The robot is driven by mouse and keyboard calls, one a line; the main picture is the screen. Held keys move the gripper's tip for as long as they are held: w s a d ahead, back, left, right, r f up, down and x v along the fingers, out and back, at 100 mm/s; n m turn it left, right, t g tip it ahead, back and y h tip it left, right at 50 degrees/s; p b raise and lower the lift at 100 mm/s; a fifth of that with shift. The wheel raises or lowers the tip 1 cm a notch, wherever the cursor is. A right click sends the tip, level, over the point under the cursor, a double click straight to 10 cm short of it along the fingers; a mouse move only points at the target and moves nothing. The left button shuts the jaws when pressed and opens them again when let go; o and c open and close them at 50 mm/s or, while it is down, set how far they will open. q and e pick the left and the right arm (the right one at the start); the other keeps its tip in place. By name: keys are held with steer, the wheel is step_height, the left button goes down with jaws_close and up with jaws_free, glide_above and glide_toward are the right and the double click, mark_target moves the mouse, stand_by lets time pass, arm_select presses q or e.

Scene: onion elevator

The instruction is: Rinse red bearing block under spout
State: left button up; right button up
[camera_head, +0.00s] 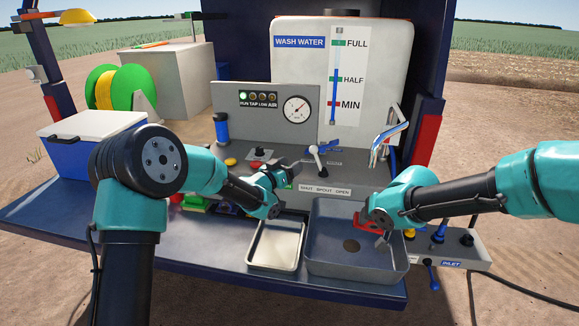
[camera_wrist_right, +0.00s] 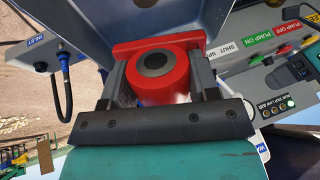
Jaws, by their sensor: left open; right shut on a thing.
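The red bearing block (camera_head: 371,225) is in my right gripper (camera_head: 382,232), over the right part of the grey basin (camera_head: 325,265). In the right wrist view the block (camera_wrist_right: 158,88) shows its round ring with a dark bore, held between the two fingers of my right gripper (camera_wrist_right: 160,95). The curved metal spout (camera_head: 388,137) stands behind the basin, above and beyond the block. I cannot tell whether water is running. A lever (camera_head: 316,155) stands behind the label reading SHUT SPOUT OPEN (camera_head: 325,190). My left gripper (camera_head: 285,176) is open near the panel, left of that label.
A pale empty tray (camera_head: 275,247) sits left of the basin. The wash water tank (camera_head: 345,60) and a gauge panel (camera_head: 265,110) stand behind. The inlet fitting (camera_head: 450,250) is right of the basin.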

steer(key=shift+r, duration=0.1)
stand_by(0.5)
steer(key=s+a+r, duration=0.1)
steer(key=s+r, duration=0.2)
steer(key=s, duration=0.2)
steer(key=shift+r, duration=0.4)
steer(key=shift+w, duration=0.1)
stand_by(1.1)
